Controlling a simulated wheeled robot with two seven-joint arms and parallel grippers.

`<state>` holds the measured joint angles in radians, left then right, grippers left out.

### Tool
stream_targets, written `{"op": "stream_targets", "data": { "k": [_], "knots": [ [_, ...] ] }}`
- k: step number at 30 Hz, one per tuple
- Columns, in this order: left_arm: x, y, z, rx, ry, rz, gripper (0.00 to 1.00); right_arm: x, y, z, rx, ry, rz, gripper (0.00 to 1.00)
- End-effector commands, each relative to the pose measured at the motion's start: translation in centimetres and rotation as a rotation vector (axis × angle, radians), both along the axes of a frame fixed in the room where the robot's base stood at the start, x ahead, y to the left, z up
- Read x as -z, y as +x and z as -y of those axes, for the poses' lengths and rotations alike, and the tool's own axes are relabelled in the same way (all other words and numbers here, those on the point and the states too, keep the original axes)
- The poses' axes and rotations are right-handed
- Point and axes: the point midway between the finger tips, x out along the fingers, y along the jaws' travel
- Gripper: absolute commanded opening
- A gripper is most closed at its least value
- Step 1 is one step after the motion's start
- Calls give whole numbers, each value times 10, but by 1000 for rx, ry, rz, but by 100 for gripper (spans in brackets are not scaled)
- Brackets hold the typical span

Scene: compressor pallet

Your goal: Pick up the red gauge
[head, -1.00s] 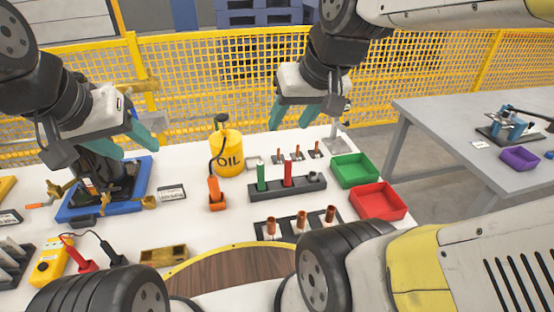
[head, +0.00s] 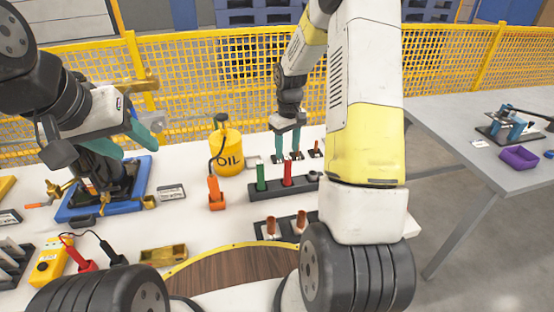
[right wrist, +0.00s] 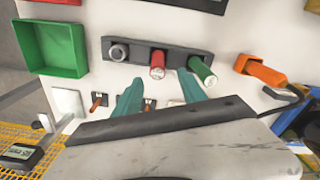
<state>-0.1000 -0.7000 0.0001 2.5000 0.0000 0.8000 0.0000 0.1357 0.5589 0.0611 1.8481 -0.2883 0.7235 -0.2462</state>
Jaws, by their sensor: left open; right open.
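The red gauge (head: 288,172) is a red cylinder upright in a dark grey rack (head: 308,186), beside a green cylinder (head: 261,177). In the right wrist view the red gauge (right wrist: 157,66) shows just beyond and between my fingertips, with the green cylinder (right wrist: 202,72) to its right. My right gripper (head: 288,156) is open with its fingers down, behind the rack in the head view; it also shows in the right wrist view (right wrist: 160,78), holding nothing. My left gripper (head: 142,152) is open and empty over the blue tray (head: 142,178).
A yellow oil can (head: 228,152) and an orange-handled tool (head: 215,192) stand left of the rack. Small copper pieces (head: 316,148) sit behind it, larger copper fittings (head: 271,228) in front. A green bin (right wrist: 82,46) is near the rack. My right arm hides the table's right part.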

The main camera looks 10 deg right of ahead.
Motion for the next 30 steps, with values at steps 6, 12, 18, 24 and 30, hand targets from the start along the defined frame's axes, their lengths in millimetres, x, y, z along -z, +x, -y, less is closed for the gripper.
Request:
{"op": "stream_targets", "data": {
  "k": [6,12,18,24,30],
  "knots": [
    [0,0,0,0,0,0,51,26,4,2,-14,-1,-21,49],
    [0,0,0,0,0,0,51,49,3,2,-14,-1,-22,49],
    [0,0,0,0,0,0,51,78,4,4,-14,-1,-22,49],
    [0,0,0,0,0,0,51,95,4,4,-13,-2,-20,49],
    [0,0,0,0,0,0,51,96,5,4,-13,-1,-19,49]
  ]
}}
